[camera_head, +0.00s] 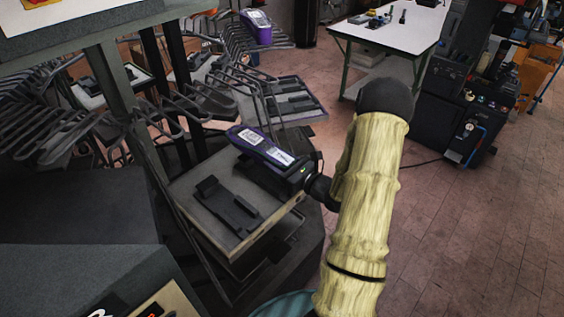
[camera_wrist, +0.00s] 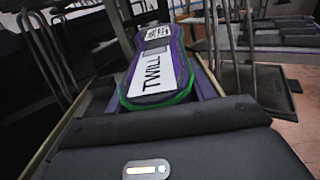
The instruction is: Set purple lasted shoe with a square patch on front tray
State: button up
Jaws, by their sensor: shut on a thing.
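A purple lasted shoe (camera_head: 262,148) with white labels lies over the right part of the near tray (camera_head: 181,189), beside or on a black block there. In the wrist view the shoe (camera_wrist: 160,75) points away from me, with a "TWILL" label and a green edge at its near end. My gripper (camera_head: 290,174) is shut on the near end of the shoe, reaching in from the right. I cannot tell whether the shoe rests on the tray's holder or is just above it. An empty black holder (camera_head: 225,204) sits on the tray's left part.
Another purple item (camera_head: 257,27) with a white label stands farther back on the rack. Dark bent-rod racks (camera_head: 60,110) and a post (camera_head: 126,85) crowd the left. A farther tray (camera_head: 290,99) holds black holders. The brick floor (camera_head: 450,220) at right is clear.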

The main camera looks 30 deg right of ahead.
jog(key=shift+f+b, duration=0.6)
jog(key=shift+f, duration=0.3)
jog(key=shift+f+b, duration=0.6)
dwell(0.6)
jog(key=o, duration=1.6)
jog(key=shift+o, duration=0.2)
jog(key=shift+s+f, duration=0.1)
jog(key=b+v, duration=0.6)
jog(key=v, duration=1.1)
jog(key=shift+s, duration=0.15)
jog(key=shift+d, duration=0.1)
